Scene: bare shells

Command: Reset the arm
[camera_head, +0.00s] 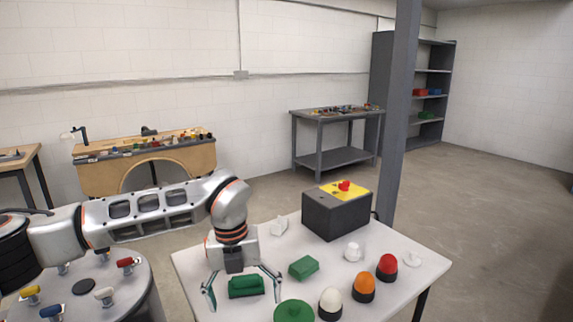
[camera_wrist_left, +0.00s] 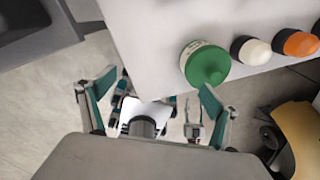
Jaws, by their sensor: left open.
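My left arm (camera_head: 150,208) reaches in from the left in the head view, its wrist bent down over the white table. My left gripper (camera_head: 240,290) is open, with its two thin fingers spread wide near the table's left front part. A dark green piece (camera_head: 246,286) shows between the fingers; I cannot tell whether it touches them. In the left wrist view the open gripper (camera_wrist_left: 155,100) has its fingers on either side of a pale shape, and nothing is clearly held. My right gripper is in neither view.
The white table (camera_head: 200,262) bears a dark box (camera_head: 335,218) with a red button (camera_head: 344,185), a green block (camera_head: 303,267), a green-lidded jar (camera_head: 294,311), and white (camera_head: 330,303), orange (camera_head: 364,288) and red (camera_head: 387,266) domes. A grey post (camera_head: 400,120) stands behind. A round table (camera_head: 125,285) is at left.

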